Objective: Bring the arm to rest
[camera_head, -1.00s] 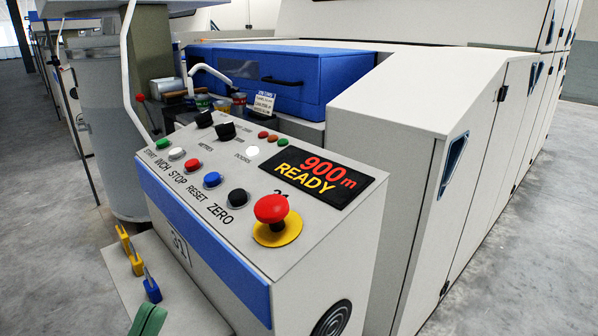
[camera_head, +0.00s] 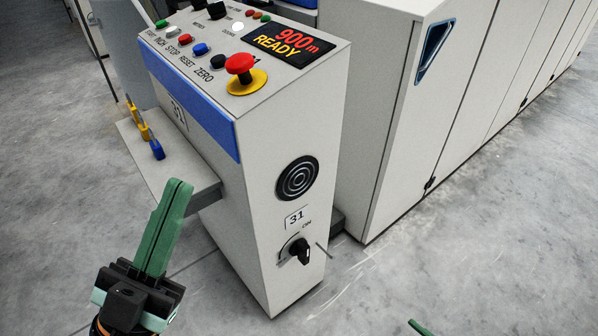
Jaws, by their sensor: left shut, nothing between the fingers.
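My left gripper (camera_head: 178,186) rises from the bottom left with its green fingers together and nothing between them. It is in front of the small grey shelf on the side of the control box (camera_head: 262,170), and I cannot tell if it touches anything. Of my right gripper, only a green tip (camera_head: 418,327) shows at the bottom edge; the rest is out of the picture. The display (camera_head: 288,42) on the box reads 900m READY. A black rotary switch (camera_head: 299,250) sits low on the box's front.
A red mushroom button (camera_head: 239,64) on a yellow base and several coloured buttons are on the panel. A large white machine (camera_head: 390,110) stands behind to the right. Grey floor (camera_head: 470,240) is clear at right.

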